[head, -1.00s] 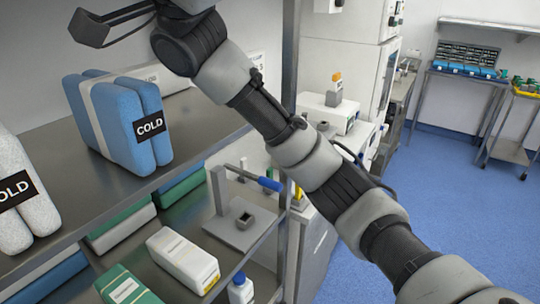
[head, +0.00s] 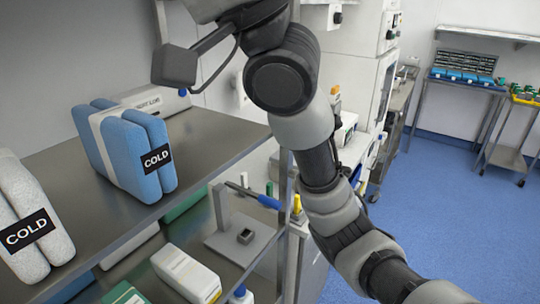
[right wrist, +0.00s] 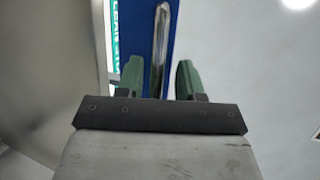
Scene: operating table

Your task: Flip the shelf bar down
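The bar with a blue grip (head: 258,197) juts from a grey upright post and base plate (head: 240,237) on the lower shelf. It slopes slightly down to the right. My left gripper is not in view.
The upper metal shelf (head: 95,205) holds a blue cold pack (head: 125,150) and a white one (head: 30,225). A white box (head: 187,272) lies on the lower shelf near the bar's base. A shelf post stands right of the bar.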

